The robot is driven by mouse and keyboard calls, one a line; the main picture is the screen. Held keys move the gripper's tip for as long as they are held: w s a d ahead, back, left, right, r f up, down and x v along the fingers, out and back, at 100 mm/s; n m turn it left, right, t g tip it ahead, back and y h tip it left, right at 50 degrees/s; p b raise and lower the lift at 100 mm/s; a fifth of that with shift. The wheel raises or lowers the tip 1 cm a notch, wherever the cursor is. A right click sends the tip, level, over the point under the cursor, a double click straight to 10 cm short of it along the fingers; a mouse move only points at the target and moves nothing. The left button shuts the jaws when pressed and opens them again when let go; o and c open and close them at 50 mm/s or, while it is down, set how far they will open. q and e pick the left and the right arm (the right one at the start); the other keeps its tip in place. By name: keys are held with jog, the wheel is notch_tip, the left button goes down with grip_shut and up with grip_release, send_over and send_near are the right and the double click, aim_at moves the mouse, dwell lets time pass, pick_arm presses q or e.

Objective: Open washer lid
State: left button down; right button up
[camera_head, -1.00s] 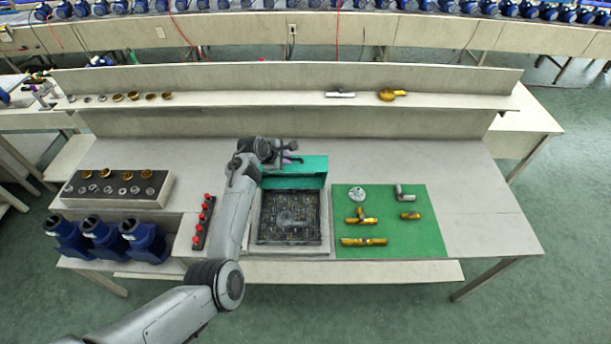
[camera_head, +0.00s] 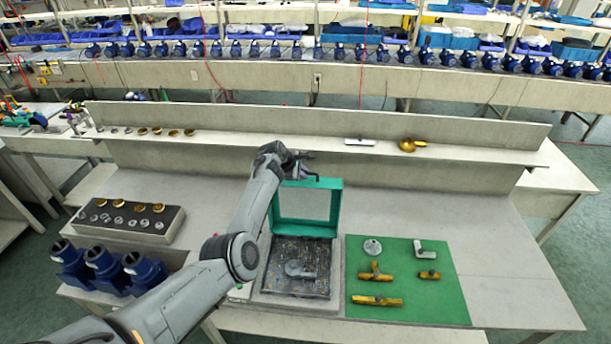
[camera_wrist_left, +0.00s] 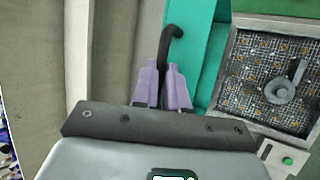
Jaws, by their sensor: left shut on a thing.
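The washer (camera_head: 336,282) is a square unit with a dark mesh basket holding a grey metal part (camera_head: 300,269). Its teal lid (camera_head: 336,212), a frame around a see-through pane, stands raised at the basket's back edge. The lid also shows in the left wrist view (camera_wrist_left: 189,32), beside the basket. My right gripper is not in view.
A green mat (camera_head: 433,300) with brass and grey fittings lies right of the washer. A black parts tray (camera_head: 125,220) and blue pumps (camera_head: 105,268) are at left. A shelf (camera_head: 270,145) runs behind the lid. The bench right of the lid is clear.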

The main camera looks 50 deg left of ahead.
pick_arm(q)
jog(key=shift+a+r, duration=0.1)
jog(key=c, duration=1.2)
grip_release()
jog(key=shift+o, duration=0.2)
jog(key=shift+s+r, duration=0.35)
jog(key=shift+r, duration=0.05)
jog(key=v, duration=0.9)
jog(key=shift+s+r, duration=0.2)
jog(key=shift+r, duration=0.05)
